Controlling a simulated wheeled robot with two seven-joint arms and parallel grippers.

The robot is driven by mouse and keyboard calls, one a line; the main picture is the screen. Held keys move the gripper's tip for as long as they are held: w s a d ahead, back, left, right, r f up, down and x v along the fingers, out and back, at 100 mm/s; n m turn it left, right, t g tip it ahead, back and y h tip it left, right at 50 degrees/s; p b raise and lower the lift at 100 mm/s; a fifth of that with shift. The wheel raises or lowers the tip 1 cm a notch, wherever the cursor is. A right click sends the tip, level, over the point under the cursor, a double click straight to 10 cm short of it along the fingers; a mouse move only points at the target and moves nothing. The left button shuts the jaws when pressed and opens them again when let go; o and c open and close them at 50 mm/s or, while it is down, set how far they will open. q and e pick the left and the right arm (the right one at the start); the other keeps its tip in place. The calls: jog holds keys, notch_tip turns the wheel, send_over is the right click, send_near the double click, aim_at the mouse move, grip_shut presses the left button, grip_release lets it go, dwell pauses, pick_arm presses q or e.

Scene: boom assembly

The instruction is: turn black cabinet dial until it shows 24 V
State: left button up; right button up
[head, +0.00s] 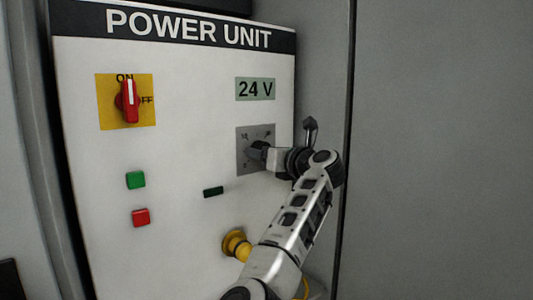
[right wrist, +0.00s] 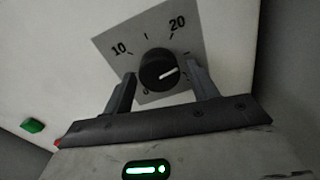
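The black dial (head: 258,150) sits on a grey scale plate (head: 242,134) on the white power unit panel. The display (head: 255,89) above it reads 24 V. In the right wrist view the dial (right wrist: 158,70) has a white pointer line aimed right, past the 20 mark. My right gripper (head: 268,158) is at the dial. In the right wrist view its fingers (right wrist: 160,70) stand apart on either side of the dial, with a narrow gap on each side. My left gripper is not in view.
A red ON/OFF switch (head: 129,101) on a yellow plate points up to ON. Below it are a green button (head: 136,180) and a red button (head: 141,217). A yellow connector (head: 236,244) sits beside my right arm. A grey wall is at the right.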

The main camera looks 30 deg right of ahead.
jog(key=shift+s+r, duration=0.1)
pick_arm(q)
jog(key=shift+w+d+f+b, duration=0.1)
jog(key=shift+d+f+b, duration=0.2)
jog(key=shift+b, duration=0.55)
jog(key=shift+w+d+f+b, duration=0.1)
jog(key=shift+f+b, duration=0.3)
jog(key=shift+b, duration=0.45)
pick_arm(e)
jog(key=s, duration=1.5)
jog(key=shift+s+d, duration=0.4)
jog(key=shift+d, duration=0.05)
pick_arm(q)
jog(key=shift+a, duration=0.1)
pick_arm(e)
jog(key=shift+r, duration=0.1)
